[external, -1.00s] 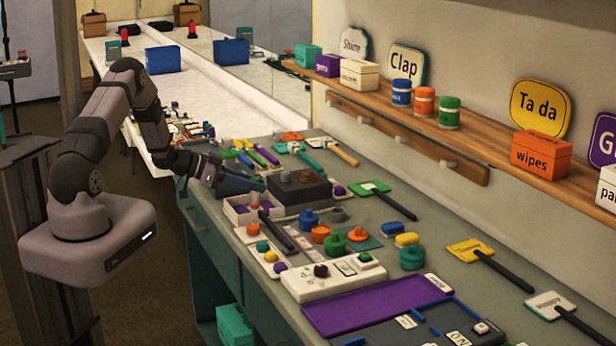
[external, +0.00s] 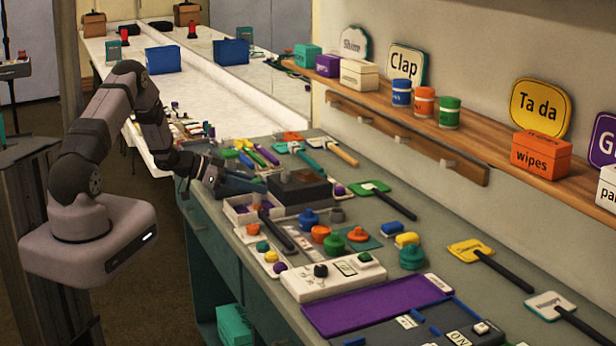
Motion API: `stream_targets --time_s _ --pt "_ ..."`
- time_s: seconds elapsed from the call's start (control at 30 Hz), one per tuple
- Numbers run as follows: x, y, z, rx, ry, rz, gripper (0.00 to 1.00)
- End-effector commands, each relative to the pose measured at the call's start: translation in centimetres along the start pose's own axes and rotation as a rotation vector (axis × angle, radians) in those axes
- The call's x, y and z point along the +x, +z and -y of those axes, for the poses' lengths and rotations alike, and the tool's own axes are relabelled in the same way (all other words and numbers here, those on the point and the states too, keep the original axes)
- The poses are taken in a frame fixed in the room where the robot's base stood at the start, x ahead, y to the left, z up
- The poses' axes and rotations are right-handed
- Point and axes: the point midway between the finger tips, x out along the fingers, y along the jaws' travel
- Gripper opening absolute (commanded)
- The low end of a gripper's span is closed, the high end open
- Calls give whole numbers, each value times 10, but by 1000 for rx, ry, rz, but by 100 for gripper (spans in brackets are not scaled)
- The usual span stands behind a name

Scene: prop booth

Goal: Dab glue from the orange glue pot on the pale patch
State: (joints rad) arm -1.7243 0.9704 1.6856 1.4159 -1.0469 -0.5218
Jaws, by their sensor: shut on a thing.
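My gripper (external: 222,179) is at the left end of the workbench, low over its front edge beside a black box. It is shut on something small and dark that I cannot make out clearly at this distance. I cannot tell which surface is the pale patch.
The black box (external: 298,188) and a white tray (external: 236,214) are close to my gripper. A white control panel (external: 320,285) and a purple mat (external: 375,304) lie nearer the camera. Paddles with black handles lie along the wall side. A shelf holds tubs and signs.

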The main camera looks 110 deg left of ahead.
Motion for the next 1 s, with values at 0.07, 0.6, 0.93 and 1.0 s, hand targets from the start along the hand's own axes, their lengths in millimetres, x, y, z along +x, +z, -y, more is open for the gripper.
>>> stream_targets --time_s 0.07,0.6,0.93,1.0 --pt "0 0 0 0 0 0 0" --pt "-9 4 -2 0 -1 1 0" --pt "-9 6 -3 -1 0 2 0" --pt "-9 5 -3 -1 0 2 0"
